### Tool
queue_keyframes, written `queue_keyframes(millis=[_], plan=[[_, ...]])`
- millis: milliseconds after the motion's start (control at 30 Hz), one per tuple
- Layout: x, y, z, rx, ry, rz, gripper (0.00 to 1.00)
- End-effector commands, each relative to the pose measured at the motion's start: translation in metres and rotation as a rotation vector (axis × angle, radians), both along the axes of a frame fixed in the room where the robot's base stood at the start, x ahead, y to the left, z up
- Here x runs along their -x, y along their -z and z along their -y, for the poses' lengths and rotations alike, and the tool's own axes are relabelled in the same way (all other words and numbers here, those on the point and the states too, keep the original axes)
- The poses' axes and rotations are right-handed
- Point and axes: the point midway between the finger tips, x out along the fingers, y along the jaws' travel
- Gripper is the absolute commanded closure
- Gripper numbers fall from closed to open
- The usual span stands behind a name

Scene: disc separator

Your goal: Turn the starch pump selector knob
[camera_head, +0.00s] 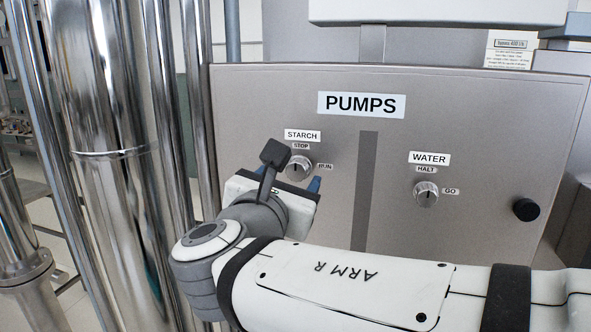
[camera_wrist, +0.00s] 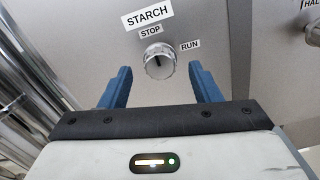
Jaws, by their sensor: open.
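The starch knob (camera_head: 298,167) is a round silver dial under the STARCH label on the grey PUMPS panel, with STOP above it and RUN to its right. In the wrist view the starch knob (camera_wrist: 159,61) shows a dark pointer mark that points up, toward STOP. My gripper (camera_wrist: 161,86) is open, its two blue fingers apart, one to each side below the knob in the picture. Nothing is between the fingers. In the head view my gripper (camera_head: 292,184) is at the panel just below the knob, partly hidden by my wrist. I cannot tell whether the fingers touch the panel.
The water knob (camera_head: 425,194), with HALT and GO labels, is to the right on the same panel (camera_head: 480,130). A black round knob (camera_head: 526,210) sits at the panel's right edge. Shiny vertical pipes (camera_head: 100,120) stand close on the left. A dark vertical strip (camera_head: 366,190) divides the panel.

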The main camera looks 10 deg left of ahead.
Motion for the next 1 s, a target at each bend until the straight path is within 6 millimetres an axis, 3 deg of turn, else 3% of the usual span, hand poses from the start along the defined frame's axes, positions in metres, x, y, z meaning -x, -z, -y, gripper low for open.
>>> queue_keyframes(millis=[233, 600, 1000], plan=[[-0.03, 0.0, 0.003, 0.0, 0.003, -0.001, 0.43], [-0.035, 0.0, 0.004, -0.001, 0.001, -0.001, 0.43], [-0.035, 0.0, 0.004, -0.001, 0.002, -0.001, 0.76]])
